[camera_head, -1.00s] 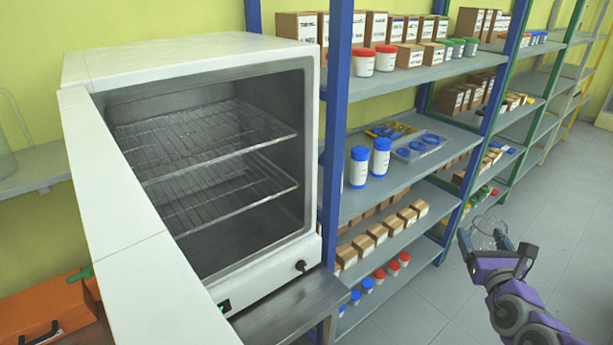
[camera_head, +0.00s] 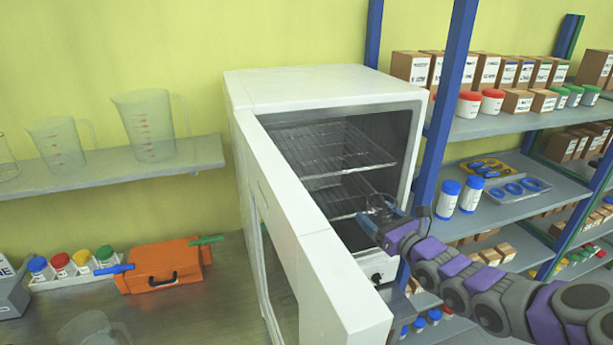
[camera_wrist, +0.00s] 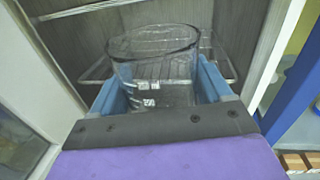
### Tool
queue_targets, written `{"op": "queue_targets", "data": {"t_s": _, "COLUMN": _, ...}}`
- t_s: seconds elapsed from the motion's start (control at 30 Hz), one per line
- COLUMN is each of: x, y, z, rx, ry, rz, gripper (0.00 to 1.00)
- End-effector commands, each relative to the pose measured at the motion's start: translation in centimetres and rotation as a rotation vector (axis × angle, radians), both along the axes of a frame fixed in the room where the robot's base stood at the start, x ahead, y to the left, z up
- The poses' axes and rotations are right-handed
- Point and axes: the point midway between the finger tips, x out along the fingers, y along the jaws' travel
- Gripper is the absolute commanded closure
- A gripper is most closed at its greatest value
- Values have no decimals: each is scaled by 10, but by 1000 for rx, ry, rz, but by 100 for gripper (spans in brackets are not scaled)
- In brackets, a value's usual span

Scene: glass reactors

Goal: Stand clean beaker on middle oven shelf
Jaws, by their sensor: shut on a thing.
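The clear glass beaker (camera_wrist: 155,70) is upright between the blue fingers of my gripper (camera_wrist: 155,92), which is shut on it. In the head view, my gripper (camera_head: 385,228) reaches from the right to the oven's open front, with the beaker (camera_head: 380,207) at its tip. The white oven (camera_head: 320,88) has its door (camera_head: 300,230) swung open toward the camera. Two wire shelves show inside, an upper one (camera_head: 325,150) and a lower one (camera_head: 345,195). The lower shelf is partly hidden by the door and beaker. I cannot tell whether the beaker touches a shelf.
The open door edge stands close left of my gripper. A blue rack post (camera_head: 440,110) and shelves with blue-capped jars (camera_head: 447,198) stand right of the oven. Plastic jugs (camera_head: 150,125) sit on a wall shelf at left. An orange case (camera_head: 165,268) lies on the bench below.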

Motion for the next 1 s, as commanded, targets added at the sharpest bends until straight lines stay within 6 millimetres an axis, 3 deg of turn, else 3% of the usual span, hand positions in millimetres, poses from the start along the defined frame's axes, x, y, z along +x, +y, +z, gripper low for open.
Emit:
{"op": "queue_targets", "data": {"t_s": 0.07, "x": 3, "y": -2, "z": 11, "rx": 1, "ry": 3, "rz": 36, "gripper": 54}}
{"op": "queue_targets", "data": {"t_s": 0.33, "x": 6, "y": -4, "z": 6, "rx": 2, "ry": 0, "rz": 97, "gripper": 54}}
{"op": "queue_targets", "data": {"t_s": 0.47, "x": 14, "y": 5, "z": 2, "rx": 1, "ry": 2, "rz": 106, "gripper": 54}}
{"op": "queue_targets", "data": {"t_s": 1.0, "x": 105, "y": 77, "z": 3, "rx": -4, "ry": -1, "rz": 106, "gripper": 54}}
